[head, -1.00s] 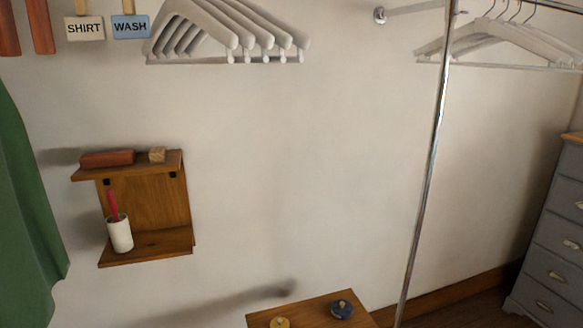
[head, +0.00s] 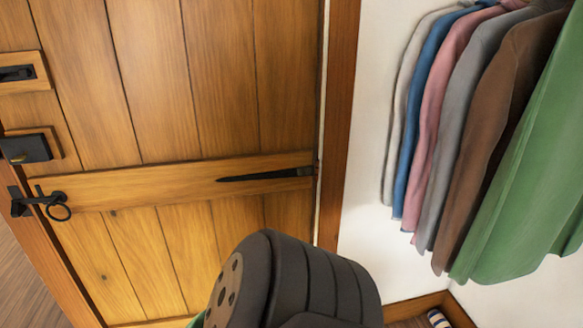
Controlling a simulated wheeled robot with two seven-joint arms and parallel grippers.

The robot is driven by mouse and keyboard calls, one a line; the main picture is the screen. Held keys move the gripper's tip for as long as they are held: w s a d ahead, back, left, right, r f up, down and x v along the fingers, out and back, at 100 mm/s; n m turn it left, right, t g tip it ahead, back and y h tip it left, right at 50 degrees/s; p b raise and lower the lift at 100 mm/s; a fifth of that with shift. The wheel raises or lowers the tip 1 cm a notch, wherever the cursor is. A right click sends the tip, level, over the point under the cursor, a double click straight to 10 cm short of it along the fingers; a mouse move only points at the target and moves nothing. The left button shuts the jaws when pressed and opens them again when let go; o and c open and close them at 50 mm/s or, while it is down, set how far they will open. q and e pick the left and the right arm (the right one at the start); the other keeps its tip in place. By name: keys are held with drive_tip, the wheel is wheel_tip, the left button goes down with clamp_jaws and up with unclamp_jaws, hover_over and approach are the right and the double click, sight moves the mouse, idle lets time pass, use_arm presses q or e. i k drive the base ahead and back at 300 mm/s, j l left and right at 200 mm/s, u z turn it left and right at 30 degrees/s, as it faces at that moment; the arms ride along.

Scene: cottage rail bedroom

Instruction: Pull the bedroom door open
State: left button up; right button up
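The bedroom door (head: 170,110) is made of wooden planks and fills the left half of the head view. A black ring handle (head: 58,206) with a latch hangs at its left edge. A black lock box (head: 26,147) sits above the ring, and a black bolt in a wooden plate (head: 18,74) is higher up. A dark strap hinge (head: 265,174) is at the right end of the crossbar. The door looks shut at its right side; its left edge is partly out of view. A dark rounded arm part of mine blocks the lower middle. Neither gripper shows.
Several hanging garments (head: 460,120) fill the upper right, from white through blue, pink, grey and brown to green. A striped item (head: 438,318) lies on the floor at the lower right. Wooden floor (head: 25,285) shows at the lower left.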

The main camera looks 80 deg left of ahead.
sight(171, 134)
drive_tip(key=u, duration=3.55)
